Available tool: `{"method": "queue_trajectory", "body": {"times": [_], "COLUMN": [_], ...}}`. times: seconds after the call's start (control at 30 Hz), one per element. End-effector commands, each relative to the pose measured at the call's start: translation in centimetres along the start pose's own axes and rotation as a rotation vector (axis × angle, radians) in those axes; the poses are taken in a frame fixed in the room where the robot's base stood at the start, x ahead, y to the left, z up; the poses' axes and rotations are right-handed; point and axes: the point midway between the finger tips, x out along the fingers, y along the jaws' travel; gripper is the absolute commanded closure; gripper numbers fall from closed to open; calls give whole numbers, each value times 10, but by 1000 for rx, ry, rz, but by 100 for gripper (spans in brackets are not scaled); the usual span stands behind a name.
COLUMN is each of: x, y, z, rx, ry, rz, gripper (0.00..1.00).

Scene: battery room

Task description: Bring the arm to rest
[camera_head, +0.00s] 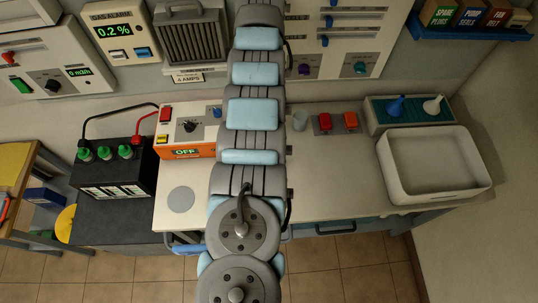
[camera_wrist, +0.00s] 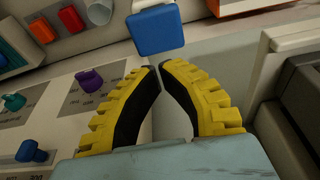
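In the wrist view my gripper (camera_wrist: 160,67) shows two yellow ridged fingers with black inner pads. The fingertips are nearly together, with a thin gap between them that widens toward the base. Nothing is held between them. A blue block-like part (camera_wrist: 155,31) appears just beyond the fingertips; I cannot tell whether they touch it. In the head view my arm stretches up the middle of the picture and leaves the top edge, so my gripper is out of sight there.
A panel with knobs (camera_wrist: 88,80) lies left of my fingers. The bench front right of my arm is clear.

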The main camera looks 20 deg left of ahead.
Motion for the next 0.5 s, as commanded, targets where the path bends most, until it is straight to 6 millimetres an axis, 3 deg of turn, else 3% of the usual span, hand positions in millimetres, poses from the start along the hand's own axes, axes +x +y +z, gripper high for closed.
{"method": "queue_trajectory", "body": {"times": [0.17, 0.5], "x": [-10, -10], "y": [0, 0], "z": [-2, -2], "rx": [1, 0], "ry": [2, 1], "rz": [0, 0], "gripper": [100, 100]}}
